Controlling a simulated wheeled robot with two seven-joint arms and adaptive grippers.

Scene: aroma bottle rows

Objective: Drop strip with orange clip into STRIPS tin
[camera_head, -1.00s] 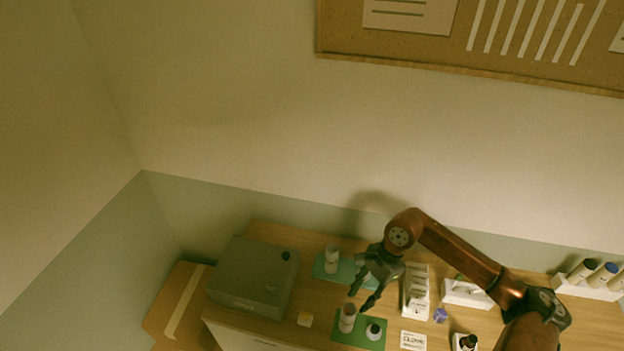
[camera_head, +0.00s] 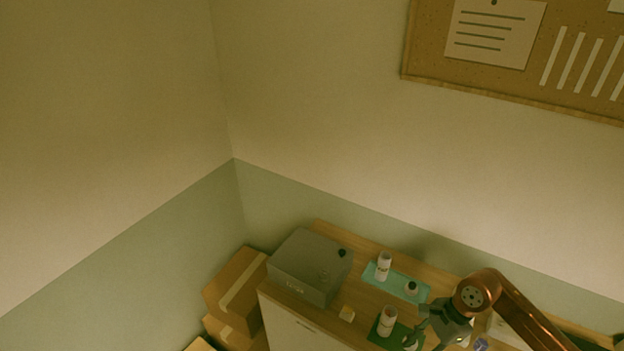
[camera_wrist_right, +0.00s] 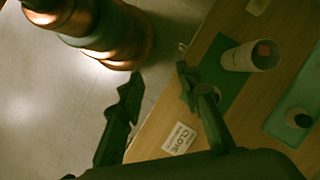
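My right gripper (camera_head: 424,338) is over the right part of the green mat. In the right wrist view its fingers (camera_wrist_right: 157,82) are spread with nothing between them. A white cylinder (camera_head: 388,322) stands on the green mat; the wrist view shows it (camera_wrist_right: 238,58) with a small orange-red patch in its top, possibly the orange clip. I cannot make out a strip. A grey box (camera_head: 305,275) with pale lettering, too small to read, stands at the table's left end; I cannot tell whether it is the STRIPS tin. My left gripper is not in view.
A teal mat (camera_head: 402,286) behind holds another white cylinder (camera_head: 384,263) and a small dark-topped bottle (camera_head: 412,288). A CLOVE card (camera_wrist_right: 179,139) lies near the gripper. Cardboard boxes (camera_head: 237,285) stand left of the table.

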